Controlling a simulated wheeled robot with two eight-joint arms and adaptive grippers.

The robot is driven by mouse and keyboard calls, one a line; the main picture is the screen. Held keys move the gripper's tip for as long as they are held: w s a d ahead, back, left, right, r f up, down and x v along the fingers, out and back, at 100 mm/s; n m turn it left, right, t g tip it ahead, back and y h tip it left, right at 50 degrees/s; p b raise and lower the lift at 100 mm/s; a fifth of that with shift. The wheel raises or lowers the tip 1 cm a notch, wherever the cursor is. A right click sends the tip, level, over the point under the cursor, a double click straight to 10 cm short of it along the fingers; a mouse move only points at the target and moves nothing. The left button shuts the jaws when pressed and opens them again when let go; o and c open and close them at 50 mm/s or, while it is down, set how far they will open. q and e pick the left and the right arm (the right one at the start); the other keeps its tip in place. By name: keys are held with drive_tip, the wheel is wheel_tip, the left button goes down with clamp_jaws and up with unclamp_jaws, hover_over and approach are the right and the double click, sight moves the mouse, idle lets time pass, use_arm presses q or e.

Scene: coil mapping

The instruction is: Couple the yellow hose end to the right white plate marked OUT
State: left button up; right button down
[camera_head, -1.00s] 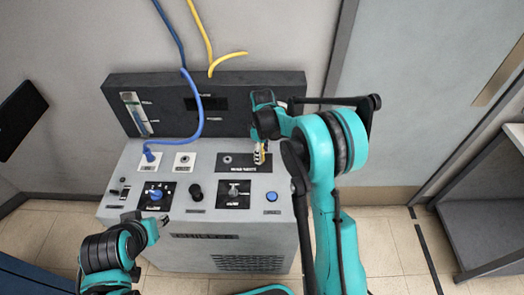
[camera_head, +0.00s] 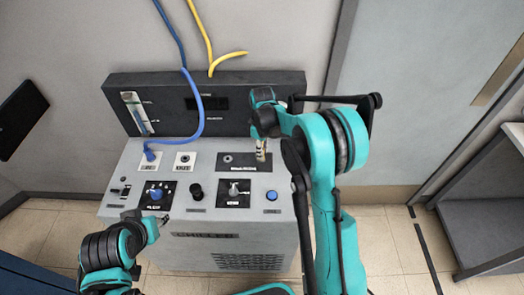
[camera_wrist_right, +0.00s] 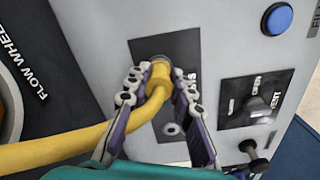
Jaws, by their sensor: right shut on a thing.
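My right gripper (camera_head: 262,155) is shut on the yellow hose end (camera_wrist_right: 160,72), at the right part of a dark plate on the machine. In the right wrist view its fingers (camera_wrist_right: 157,90) lie on both sides of the hose end, which points at the dark plate. I cannot tell whether it is seated there. The right white plate (camera_head: 184,162) has a bare round port and lies left of the dark plate; its lettering is too small to read. My left gripper (camera_head: 157,228) is low at the left, apart from the hose; its jaws are unclear.
A blue hose (camera_head: 201,110) ends at the left white plate (camera_head: 150,163). The dark plate (camera_head: 232,167) has another port (camera_wrist_right: 172,128). Knobs and a blue button (camera_head: 271,196) stand on the machine top. The yellow hose (camera_head: 229,57) rises behind the back panel (camera_head: 245,90).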

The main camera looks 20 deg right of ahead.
drive_tip(key=shift+r+p, duration=0.6)
drive_tip(key=shift+r, duration=0.45)
drive_tip(key=shift+r+p, duration=1.1)
drive_tip(key=shift+r, duration=0.6)
